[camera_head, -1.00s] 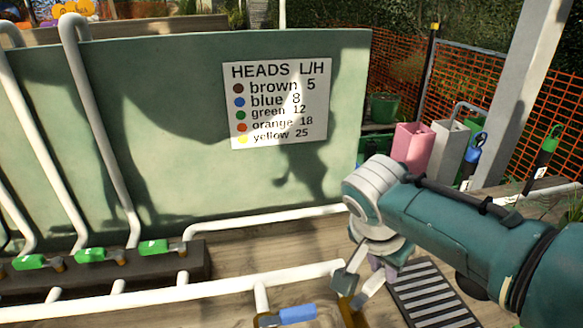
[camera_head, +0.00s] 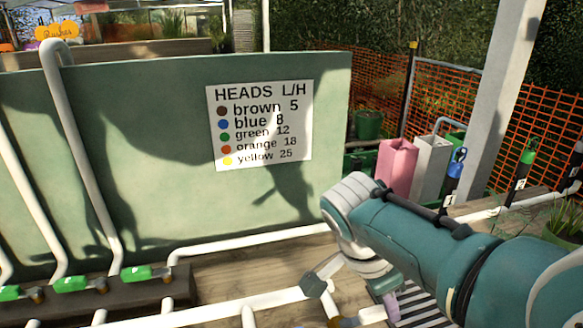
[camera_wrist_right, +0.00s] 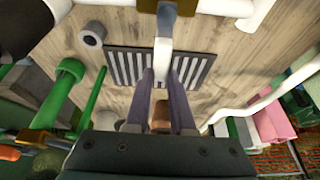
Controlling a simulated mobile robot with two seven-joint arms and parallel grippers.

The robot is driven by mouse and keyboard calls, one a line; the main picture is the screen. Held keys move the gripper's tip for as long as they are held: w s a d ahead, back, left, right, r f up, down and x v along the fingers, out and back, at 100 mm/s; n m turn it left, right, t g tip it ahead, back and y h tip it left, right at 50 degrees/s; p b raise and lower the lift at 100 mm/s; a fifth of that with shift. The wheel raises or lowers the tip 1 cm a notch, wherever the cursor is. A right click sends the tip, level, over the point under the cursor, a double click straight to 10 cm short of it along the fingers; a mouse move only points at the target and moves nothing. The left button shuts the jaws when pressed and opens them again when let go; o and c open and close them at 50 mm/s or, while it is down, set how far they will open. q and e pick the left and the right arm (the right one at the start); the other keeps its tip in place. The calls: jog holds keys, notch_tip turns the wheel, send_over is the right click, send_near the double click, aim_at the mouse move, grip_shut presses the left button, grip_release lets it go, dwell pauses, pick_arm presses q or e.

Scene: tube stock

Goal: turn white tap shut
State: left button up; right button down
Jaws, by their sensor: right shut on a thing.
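The white tap's lever (camera_head: 372,314) shows at the bottom edge of the head view, beside a brass valve body (camera_head: 345,322) that the frame partly cuts off. My right gripper (camera_head: 391,303) reaches down to the lever from above. In the right wrist view the white lever (camera_wrist_right: 163,52) lies between the two dark fingers of my right gripper (camera_wrist_right: 164,78), which is shut on it. The far part of the tap is hard to make out there. My left gripper is not in view.
Green-handled taps (camera_head: 135,273) stand on a dark block at the left. White pipes (camera_head: 250,240) run along the green panel (camera_head: 150,150), which carries a sign (camera_head: 260,125). A dark grate (camera_wrist_right: 120,66) lies below. Pink (camera_head: 397,165) and white containers stand behind my right arm.

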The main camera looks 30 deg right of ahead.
aim_at(364, 314)
dwell(0.3)
jog(key=c, duration=0.8)
grip_release()
jog(key=shift+o, duration=0.2)
jog(key=p+v, duration=0.2)
jog(key=v, duration=0.7)
jog(key=shift+a+r, duration=0.25)
jog(key=shift+r, duration=0.1)
